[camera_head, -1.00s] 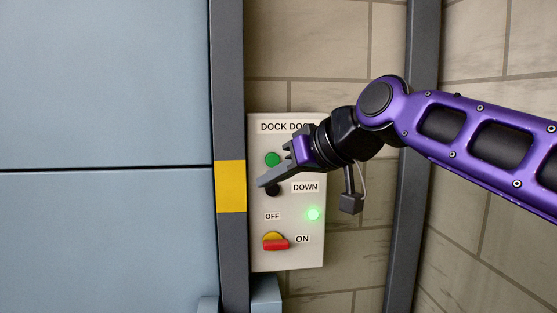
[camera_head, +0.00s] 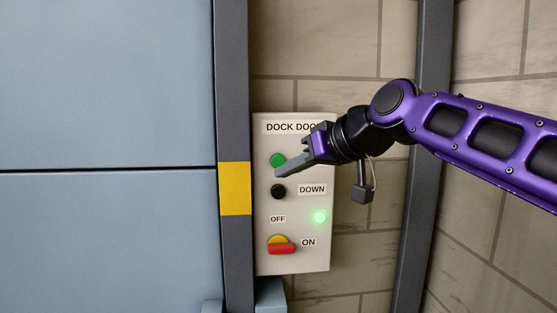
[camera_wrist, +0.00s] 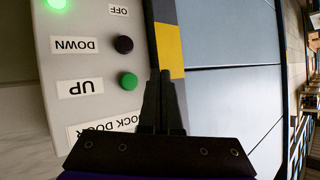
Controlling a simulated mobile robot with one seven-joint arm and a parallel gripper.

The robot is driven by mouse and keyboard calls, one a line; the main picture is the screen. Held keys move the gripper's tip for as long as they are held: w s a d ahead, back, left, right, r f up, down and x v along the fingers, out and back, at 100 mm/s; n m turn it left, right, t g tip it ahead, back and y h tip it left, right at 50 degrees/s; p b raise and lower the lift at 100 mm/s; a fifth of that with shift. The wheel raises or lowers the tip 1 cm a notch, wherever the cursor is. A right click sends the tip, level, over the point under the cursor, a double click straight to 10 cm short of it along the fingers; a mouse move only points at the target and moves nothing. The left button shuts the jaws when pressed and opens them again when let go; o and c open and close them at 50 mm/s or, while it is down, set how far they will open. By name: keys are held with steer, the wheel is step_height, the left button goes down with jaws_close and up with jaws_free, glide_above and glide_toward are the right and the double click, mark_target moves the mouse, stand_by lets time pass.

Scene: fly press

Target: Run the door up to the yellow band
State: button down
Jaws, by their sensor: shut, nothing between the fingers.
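The blue door (camera_head: 105,230) fills the left of the head view, with a dark horizontal seam near the yellow band's top; its bottom edge is out of view. The yellow band (camera_head: 235,188) is on the dark post beside it, and shows in the wrist view (camera_wrist: 170,50). The control box (camera_head: 295,262) has a green button (camera_head: 277,159), labelled UP in the wrist view (camera_wrist: 128,81), and a black DOWN button (camera_head: 278,191). Contact with either button cannot be told.
A red and yellow switch (camera_head: 281,246) sits beside the ON label. A green lamp (camera_head: 320,216) is lit. A dark post (camera_head: 425,130) stands right of the box against the brick wall (camera_head: 320,40). A pale blue block (camera_head: 271,294) is below the box.

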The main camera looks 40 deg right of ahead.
mark_target(284, 161)
steer(key=w+d+p, duration=0.1)
steer(key=w+d, duration=0.2)
steer(key=w, duration=0.2)
steer(key=shift+w+d, duration=0.2)
steer(key=shift+w, duration=0.1)
stand_by(1.9)
steer(key=shift+w+d, duration=0.2)
steer(key=shift+w, duration=0.15)
